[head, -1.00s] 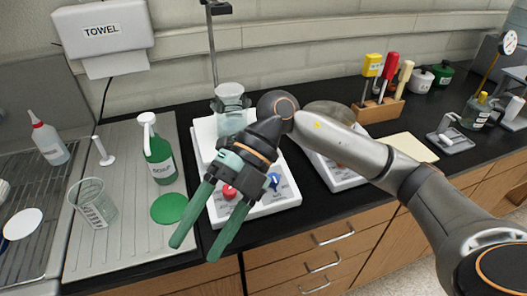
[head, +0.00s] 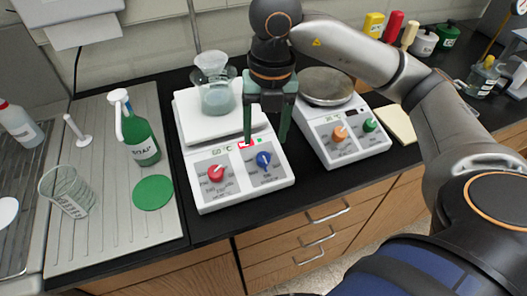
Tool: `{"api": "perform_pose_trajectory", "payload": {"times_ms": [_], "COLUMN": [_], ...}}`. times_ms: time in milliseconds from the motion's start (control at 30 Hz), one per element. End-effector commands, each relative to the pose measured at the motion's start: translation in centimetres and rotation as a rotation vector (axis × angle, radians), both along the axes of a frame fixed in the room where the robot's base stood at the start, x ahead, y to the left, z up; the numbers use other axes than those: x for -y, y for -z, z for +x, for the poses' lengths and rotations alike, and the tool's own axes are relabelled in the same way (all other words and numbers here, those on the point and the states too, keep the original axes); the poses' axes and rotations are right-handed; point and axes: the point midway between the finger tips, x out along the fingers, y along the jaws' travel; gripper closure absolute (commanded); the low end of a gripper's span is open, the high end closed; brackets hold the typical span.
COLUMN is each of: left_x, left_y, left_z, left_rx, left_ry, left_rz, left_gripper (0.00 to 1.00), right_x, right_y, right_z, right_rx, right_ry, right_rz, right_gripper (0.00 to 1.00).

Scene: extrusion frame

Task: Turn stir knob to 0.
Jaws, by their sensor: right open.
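A white hotplate unit (head: 198,132) stands on the black bench with a beaker (head: 217,92) on its plate. Its sloped front carries a red knob (head: 216,173) on the left and a blue knob (head: 264,159) on the right. The small print around the knobs is too blurred to read, so I cannot tell which one is labelled stir. My right gripper (head: 265,140) points down, open and empty. Its green fingers are spread just above and behind the blue knob in the picture, with no clear contact. My left gripper is not in view.
A second white unit (head: 362,149) with an orange knob (head: 340,133), a green knob (head: 370,125) and a round plate (head: 327,85) stands close on the right. A green soap bottle (head: 142,138) and a glass (head: 64,190) are on the left drainboard. Bench in front is clear.

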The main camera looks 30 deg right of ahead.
Motion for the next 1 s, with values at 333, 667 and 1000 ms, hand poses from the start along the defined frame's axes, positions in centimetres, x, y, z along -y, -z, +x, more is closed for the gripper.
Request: {"api": "perform_pose_trajectory", "payload": {"times_ms": [333,667,1000], "left_x": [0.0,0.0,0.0], "left_y": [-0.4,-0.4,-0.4], "left_z": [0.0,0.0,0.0], "left_rx": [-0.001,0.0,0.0], "left_ry": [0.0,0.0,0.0], "left_rz": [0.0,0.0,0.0], "left_gripper": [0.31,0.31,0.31], "right_x": [-0.2,-0.3,-0.3], "right_y": [5.5,6.3,6.2], "right_z": [0.1,0.1,0.1], "right_rx": [-0.004,0.0,0.0], "right_ry": [0.0,-0.002,-0.001], "right_rz": [0.0,0.0,0.0], "right_gripper": [0.34,0.34,0.63]}}
